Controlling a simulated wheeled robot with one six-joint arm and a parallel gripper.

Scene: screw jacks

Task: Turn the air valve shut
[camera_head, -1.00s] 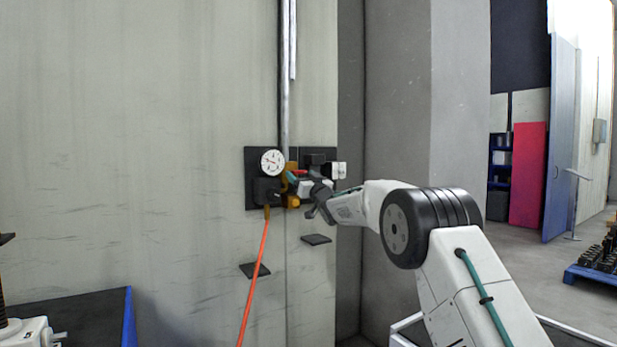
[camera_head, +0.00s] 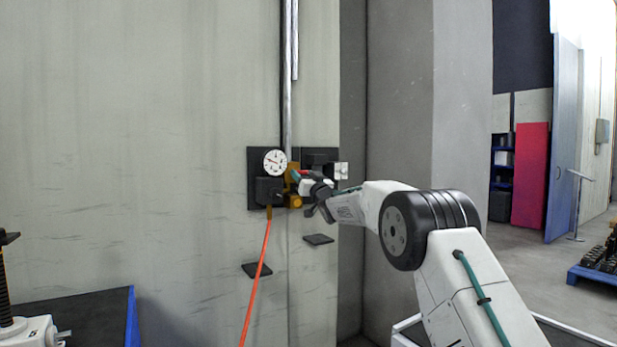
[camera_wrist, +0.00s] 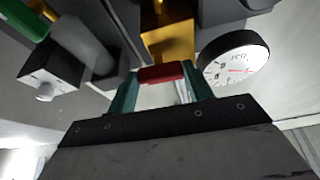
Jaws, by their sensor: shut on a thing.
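The air valve has a brass body (camera_head: 295,201) on a dark wall plate, under a grey vertical pipe. It also shows in the wrist view as a brass block (camera_wrist: 168,38). Its red handle (camera_wrist: 161,73) lies crosswise between my teal fingertips in the wrist view. My gripper (camera_wrist: 160,84) is shut on this handle, right beside the brass body. In the head view my gripper (camera_head: 297,177) reaches the valve from the right and hides most or all of the handle.
A round white gauge (camera_head: 274,162) sits close beside the valve and also shows in the wrist view (camera_wrist: 234,63). An orange hose (camera_head: 257,275) hangs below. A light switch-like box (camera_head: 341,170) is right of the valve. Small dark ledges (camera_head: 318,239) stick out below.

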